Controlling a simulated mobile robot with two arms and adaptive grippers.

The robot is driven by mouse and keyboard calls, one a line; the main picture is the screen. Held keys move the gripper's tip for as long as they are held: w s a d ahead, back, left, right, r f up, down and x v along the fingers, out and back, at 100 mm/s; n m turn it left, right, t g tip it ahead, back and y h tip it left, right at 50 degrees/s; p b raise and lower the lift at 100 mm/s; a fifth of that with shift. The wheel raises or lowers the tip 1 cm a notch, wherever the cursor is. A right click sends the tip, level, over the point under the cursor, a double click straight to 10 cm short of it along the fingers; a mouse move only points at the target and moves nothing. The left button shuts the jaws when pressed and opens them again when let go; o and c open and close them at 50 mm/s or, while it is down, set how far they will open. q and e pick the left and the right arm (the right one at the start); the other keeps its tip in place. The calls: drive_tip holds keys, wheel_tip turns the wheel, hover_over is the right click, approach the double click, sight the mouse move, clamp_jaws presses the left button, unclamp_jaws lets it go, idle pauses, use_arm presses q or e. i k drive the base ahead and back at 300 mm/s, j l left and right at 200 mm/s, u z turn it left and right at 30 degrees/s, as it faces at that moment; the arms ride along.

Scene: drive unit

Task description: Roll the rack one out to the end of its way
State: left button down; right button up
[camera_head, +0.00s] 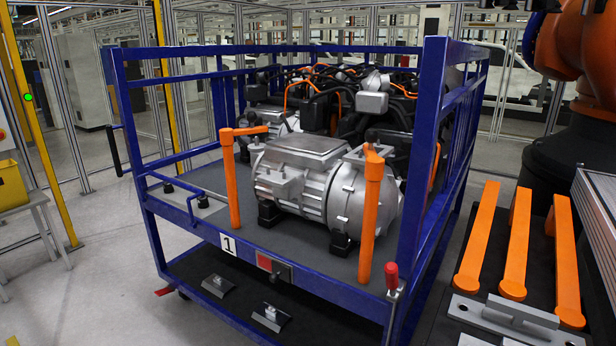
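The blue rack (270,276) with a "1" label (228,244) stands in the middle of the head view. Its grey deck (205,178) bears silver drive units, the front one (325,185) sitting near the front edge. Two orange upright pieces (372,205) (231,180) stand beside that unit. A red and dark latch-like part (273,266) sits on the front rail under the deck. A red handle (392,277) is at the front right corner. Neither of my grippers is in view.
Orange bars (517,245) lie on a dark surface at the right, close to the rack. A large orange robot arm (580,50) stands at the upper right. A yellow bin (12,186) on a stand and a yellow post (45,140) are at the left. Grey floor (105,285) is clear at the front left.

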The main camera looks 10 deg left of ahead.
sight(296, 195)
drive_tip(key=i+j+u, duration=0.5)
drive_tip(key=i+j, duration=0.95)
